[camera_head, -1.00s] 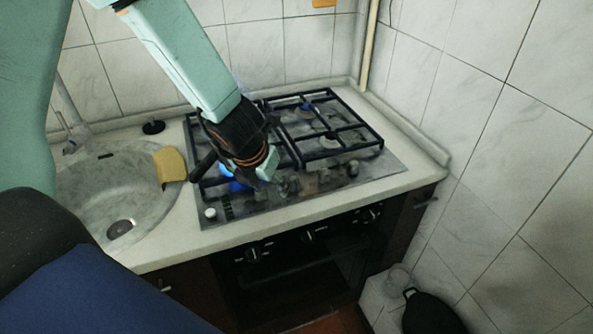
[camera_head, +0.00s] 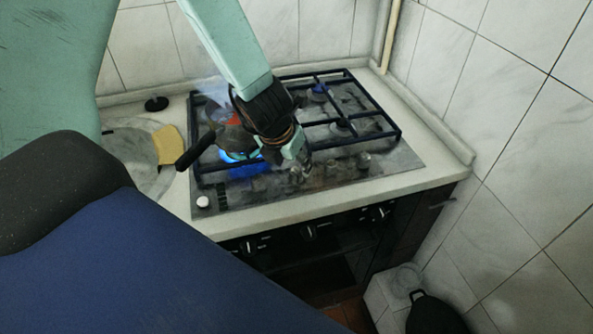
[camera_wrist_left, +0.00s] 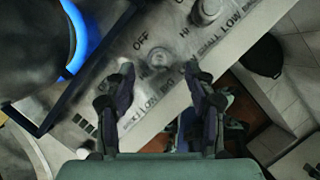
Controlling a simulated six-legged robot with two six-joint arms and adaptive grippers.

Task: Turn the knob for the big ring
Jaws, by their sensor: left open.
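The gas hob (camera_head: 405,160) has a row of knobs along its front edge. In the left wrist view one round metal knob (camera_wrist_left: 158,57) lies between my left gripper's fingertips (camera_wrist_left: 159,72), with OFF, HI and LOW printed around it. The fingers are open on either side of it; I cannot tell whether they touch it. In the head view my left gripper (camera_head: 297,150) hangs over the front of the hob and partly hides the knobs. A blue flame (camera_head: 233,156) burns at the left burner. It also shows in the left wrist view (camera_wrist_left: 77,38). My right gripper is out of view.
A dark pan with a black handle (camera_head: 195,153) is on the left burner, partly hidden by my gripper. Another knob (camera_wrist_left: 208,9) is close by. A sponge (camera_head: 168,146) lies by the sink. Tiled wall (camera_head: 500,120) bounds the right.

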